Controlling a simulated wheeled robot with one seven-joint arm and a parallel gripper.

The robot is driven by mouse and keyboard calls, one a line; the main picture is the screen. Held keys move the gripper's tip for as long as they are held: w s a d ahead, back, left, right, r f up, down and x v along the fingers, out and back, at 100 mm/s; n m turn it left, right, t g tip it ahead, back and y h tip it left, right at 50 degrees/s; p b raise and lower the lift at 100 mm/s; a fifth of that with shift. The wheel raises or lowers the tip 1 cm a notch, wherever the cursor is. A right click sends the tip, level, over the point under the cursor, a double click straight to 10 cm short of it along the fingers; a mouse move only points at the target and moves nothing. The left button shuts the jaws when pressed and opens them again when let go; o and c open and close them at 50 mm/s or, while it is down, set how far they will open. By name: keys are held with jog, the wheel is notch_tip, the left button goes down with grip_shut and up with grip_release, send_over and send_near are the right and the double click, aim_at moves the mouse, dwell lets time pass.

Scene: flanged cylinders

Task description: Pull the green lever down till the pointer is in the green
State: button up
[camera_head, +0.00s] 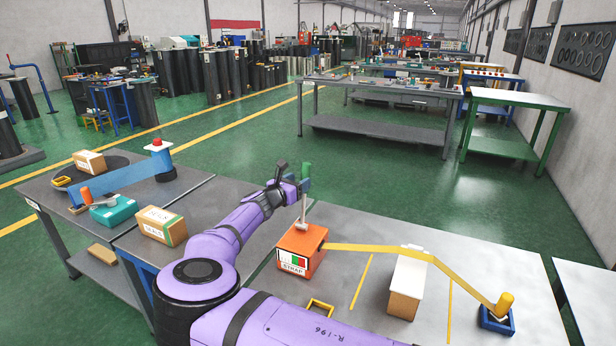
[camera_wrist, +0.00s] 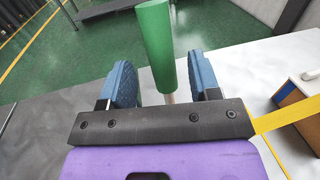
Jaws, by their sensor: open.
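The green lever handle (camera_head: 306,171) stands upright on a grey rod (camera_head: 302,208) above an orange box (camera_head: 301,245) marked STRAP. The box has a small gauge (camera_head: 292,262) with white, red and green parts; its pointer is too small to read. In the wrist view the green handle (camera_wrist: 155,50) rises between the two blue finger pads of my gripper (camera_wrist: 160,85). The pads stand apart, with a gap on each side of the handle. In the head view my gripper (camera_head: 294,187) is at the handle, partly hiding its lower end.
A yellow strap (camera_head: 375,249) runs from the orange box over a white-topped block (camera_head: 408,283) to a yellow post in a blue base (camera_head: 496,318). Boxes (camera_head: 161,226) and a teal case (camera_head: 114,211) lie on the left of the bench.

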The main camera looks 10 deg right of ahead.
aim_at(308, 175)
jog(key=shift+x, duration=2.9)
grip_shut()
jog(key=shift+s, duration=0.1)
